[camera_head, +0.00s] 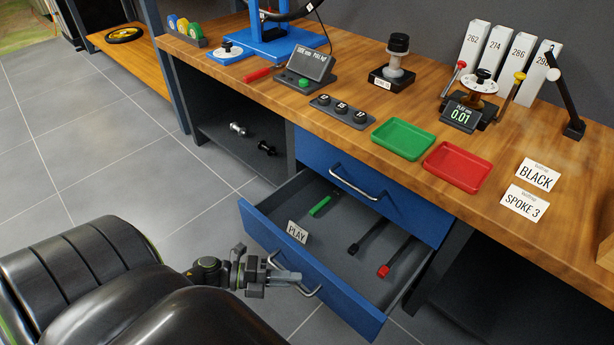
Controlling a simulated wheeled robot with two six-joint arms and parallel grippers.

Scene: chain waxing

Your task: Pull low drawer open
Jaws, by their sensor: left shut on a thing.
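The low drawer (262,230) is blue-fronted and stands pulled out well from the workbench, its grey inside showing. Several tools lie inside: a green-handled one (320,206), a black-handled one (354,248) and a red-ended one (384,271). My left gripper (298,284) is in front of the drawer front, shut on the metal drawer handle (314,292), which its fingers partly hide. My right gripper is not in view.
The upper blue drawer (390,205) is closed, with its own handle (356,182). The wooden benchtop (395,105) carries a green tray (403,139), a red tray (457,167), gauges and labels. The tiled floor (110,150) is clear left of the drawer.

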